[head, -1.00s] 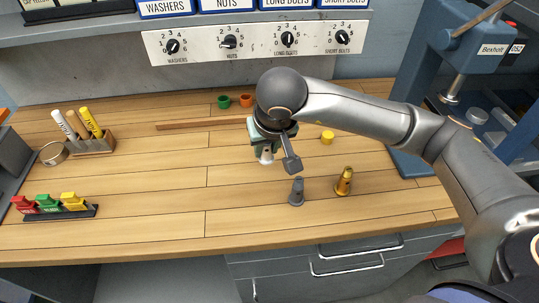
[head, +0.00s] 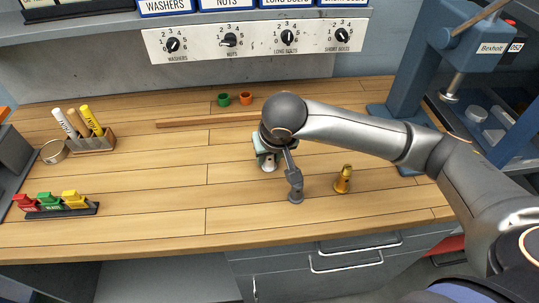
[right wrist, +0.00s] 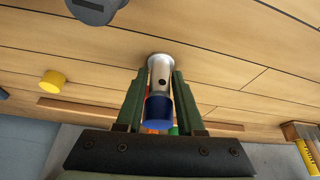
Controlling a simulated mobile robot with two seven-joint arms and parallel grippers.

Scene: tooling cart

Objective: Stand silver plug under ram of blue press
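The silver plug (right wrist: 160,72), with a side hole and a blue end, stands upright on the bench between my right gripper's green fingers in the right wrist view. A narrow gap seems to show beside it, so the fingers look open. In the head view my right gripper (head: 268,150) is low over the bench, and only the plug's lower part (head: 269,164) shows. The blue press (head: 408,75) stands at the right, its silver ram (head: 453,86) hanging from the head. My arm partly hides the press base. My left gripper is not in view.
A grey plug (head: 296,190) and a brass plug (head: 343,179) stand right of the gripper, the grey one close. The left-centre bench is clear.

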